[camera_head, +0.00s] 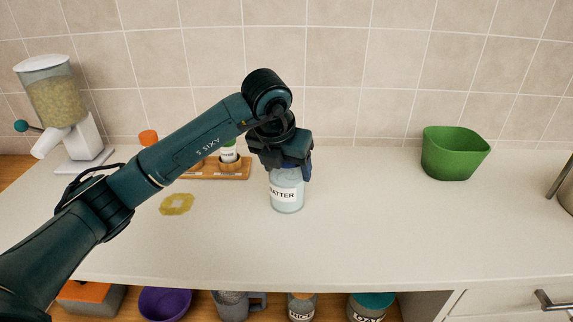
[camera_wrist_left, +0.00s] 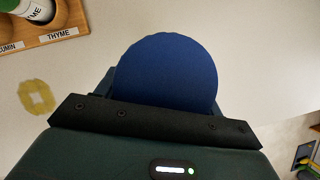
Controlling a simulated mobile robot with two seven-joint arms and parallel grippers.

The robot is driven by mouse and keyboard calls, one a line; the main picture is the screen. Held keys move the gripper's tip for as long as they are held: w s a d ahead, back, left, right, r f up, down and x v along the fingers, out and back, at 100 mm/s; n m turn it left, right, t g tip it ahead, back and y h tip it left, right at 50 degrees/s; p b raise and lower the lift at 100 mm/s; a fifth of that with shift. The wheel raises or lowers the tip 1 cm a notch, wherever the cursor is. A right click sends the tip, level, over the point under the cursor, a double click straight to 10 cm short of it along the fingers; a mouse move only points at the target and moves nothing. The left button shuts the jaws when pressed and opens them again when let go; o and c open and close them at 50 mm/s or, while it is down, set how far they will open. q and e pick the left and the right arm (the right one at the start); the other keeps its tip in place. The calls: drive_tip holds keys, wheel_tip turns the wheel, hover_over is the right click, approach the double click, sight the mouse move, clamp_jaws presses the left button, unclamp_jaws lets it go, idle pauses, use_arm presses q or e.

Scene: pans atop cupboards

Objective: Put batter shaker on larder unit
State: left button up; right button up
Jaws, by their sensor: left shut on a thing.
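The batter shaker (camera_head: 287,195) is a pale blue jar with a white label reading "ATTER" and a dark blue lid. It is upright on or just above the white counter, in the middle of the head view. My left gripper (camera_head: 290,165) comes down from above and is shut on its lid. In the left wrist view the round blue lid (camera_wrist_left: 168,68) of the shaker fills the middle, and the gripper's fingertips are hidden. The white counter (camera_head: 370,240) has open shelves under it; I cannot tell from the frames which piece is the larder unit. My right gripper is not in view.
A wooden spice rack (camera_head: 232,170) stands behind and left of the shaker. A yellow ring-shaped piece (camera_head: 177,204) lies left. A cereal dispenser (camera_head: 62,105) is far left, a green bin (camera_head: 453,153) right. A purple bowl (camera_head: 164,303) and jars sit on the shelf below. The counter's right-front is clear.

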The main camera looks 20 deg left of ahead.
use_arm(q)
drive_tip(key=shift+r, duration=0.15)
drive_tip(key=o, duration=1.4)
drive_tip(key=shift+f, duration=0.2)
drive_tip(key=shift+r, duration=0.1)
drive_tip(key=shift+r, duration=0.2)
drive_tip(key=v, duration=1.1)
drive_tip(key=shift+s+r, duration=0.25)
drive_tip(key=shift+r, duration=0.05)
